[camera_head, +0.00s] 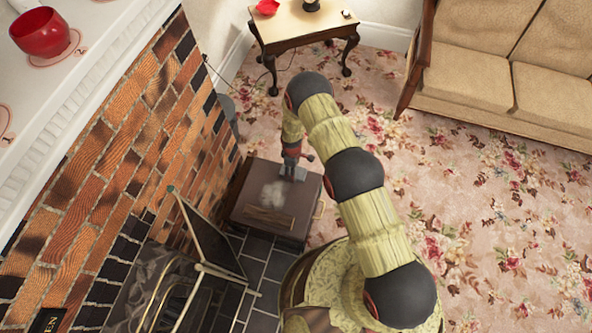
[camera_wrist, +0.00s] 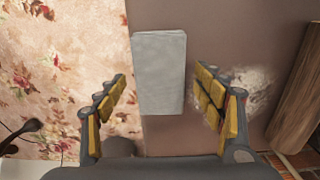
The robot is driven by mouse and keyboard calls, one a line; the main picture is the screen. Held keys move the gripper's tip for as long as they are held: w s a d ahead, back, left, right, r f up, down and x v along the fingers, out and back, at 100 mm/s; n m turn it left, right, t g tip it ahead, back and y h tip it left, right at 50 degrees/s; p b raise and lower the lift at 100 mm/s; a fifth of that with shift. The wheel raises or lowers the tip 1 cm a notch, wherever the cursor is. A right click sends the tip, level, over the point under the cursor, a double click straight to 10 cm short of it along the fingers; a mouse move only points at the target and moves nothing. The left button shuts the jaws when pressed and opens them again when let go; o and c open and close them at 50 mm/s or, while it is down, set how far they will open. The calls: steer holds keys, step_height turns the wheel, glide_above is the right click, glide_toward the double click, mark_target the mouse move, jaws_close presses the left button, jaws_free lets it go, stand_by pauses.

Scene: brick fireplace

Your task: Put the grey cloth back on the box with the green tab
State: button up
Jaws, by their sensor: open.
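The grey cloth (camera_wrist: 159,50) is a flat pale rectangle lying on the brown box top (camera_wrist: 230,30), along the box's left edge in the wrist view. My gripper (camera_wrist: 159,84) is open above it, one finger on each side, with nothing visibly held. In the head view the brown box (camera_head: 245,207) stands on the floor by the fireplace. My gripper (camera_head: 293,160) is over its far right part, and the grey cloth (camera_head: 300,174) shows just beneath. I cannot make out a green tab on the box.
A pale smudge (camera_head: 272,192) and a wooden strip (camera_head: 270,219) are on the box top. A dark fire screen (camera_head: 212,240) and brick fireplace (camera_head: 110,150) stand close left. A small table (camera_head: 300,25) and sofa (camera_head: 500,70) are farther back. Flowered carpet (camera_head: 500,220) is open at right.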

steer(key=w+d+r+m+t+p, duration=0.1)
steer(key=w+d+r+m+p, duration=0.15)
steer(key=r, duration=1.95)
steer(key=w+d+r+m+t+p, duration=0.1)
steer(key=d+r+m, duration=0.15)
steer(key=r, duration=1.95)
steer(key=s+d+r+m+t, duration=0.15)
steer(key=s+r, duration=0.25)
steer(key=r, duration=0.4)
steer(key=s+d+r+m, duration=0.2)
steer(key=s+d+r, duration=0.1)
steer(key=s+r, duration=0.3)
steer(key=s+d+r+m+t, duration=0.1)
steer(key=s+d+r, duration=0.2)
steer(key=r, duration=0.6)
steer(key=s+d+r+m, duration=0.2)
steer(key=s+r, duration=0.1)
steer(key=s, duration=0.6)
steer(key=s+d+r+m+t, duration=0.1)
steer(key=s+d+r+m, duration=0.1)
steer(key=s, duration=0.7)
step_height(320, 180, up, 2)
steer(key=shift+d+r, duration=0.1)
steer(key=shift+d, duration=0.45)
steer(key=shift+s, duration=0.1)
